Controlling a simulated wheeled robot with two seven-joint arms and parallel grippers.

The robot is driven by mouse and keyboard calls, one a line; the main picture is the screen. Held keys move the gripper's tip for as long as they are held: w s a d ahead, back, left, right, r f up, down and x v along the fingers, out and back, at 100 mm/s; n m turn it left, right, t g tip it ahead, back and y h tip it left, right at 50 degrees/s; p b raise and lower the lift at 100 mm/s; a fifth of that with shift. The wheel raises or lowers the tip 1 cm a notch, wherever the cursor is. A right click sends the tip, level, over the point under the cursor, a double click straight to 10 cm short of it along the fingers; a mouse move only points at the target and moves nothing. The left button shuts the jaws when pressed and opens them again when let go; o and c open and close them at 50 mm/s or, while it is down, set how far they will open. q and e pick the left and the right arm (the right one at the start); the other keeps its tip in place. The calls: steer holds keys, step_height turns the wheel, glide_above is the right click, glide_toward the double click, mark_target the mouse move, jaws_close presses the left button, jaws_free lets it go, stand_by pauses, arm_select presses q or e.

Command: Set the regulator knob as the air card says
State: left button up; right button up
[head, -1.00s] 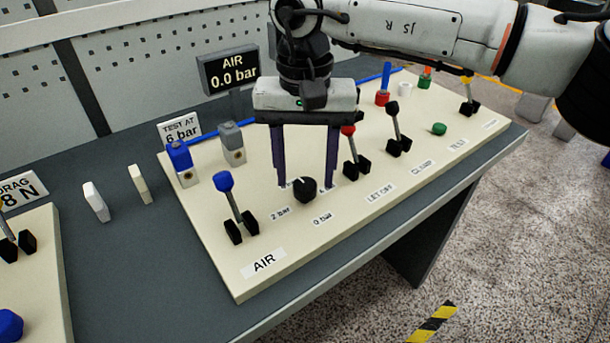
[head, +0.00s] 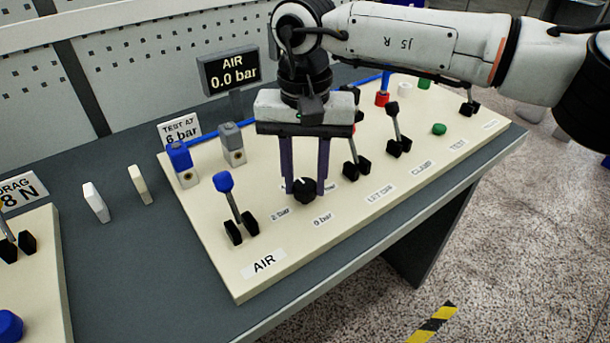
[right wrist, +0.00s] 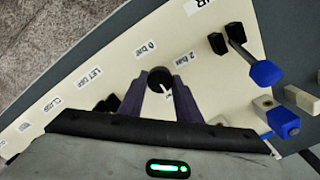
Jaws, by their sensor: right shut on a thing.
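The regulator knob (head: 304,190) is a small black round knob on the cream panel, beside labels reading 2 bar and 0 bar. My right gripper (head: 305,187) is shut on it from above, one finger on each side. In the right wrist view the knob (right wrist: 159,79) sits between the fingers, with a white pointer mark near the 2 bar label's side. The air card (head: 180,129) reads TEST AT 6 bar. The air display (head: 229,72) reads 0.0 bar. Other scale labels are partly hidden by the gripper. My left gripper is not in view.
A blue-topped lever (head: 229,200) stands left of the knob by the AIR label. More levers, including a black-topped one (head: 394,125), stand to the right. Blue and grey blocks (head: 181,164) are behind. The panel's front edge is clear.

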steer(key=m, duration=0.8)
steer(key=shift+m+b, duration=0.3)
steer(key=m, duration=0.5)
steer(key=shift+b, duration=0.3)
steer(key=shift+m, duration=2)
steer(key=o, duration=1.1)
steer(key=shift+c, duration=0.2)
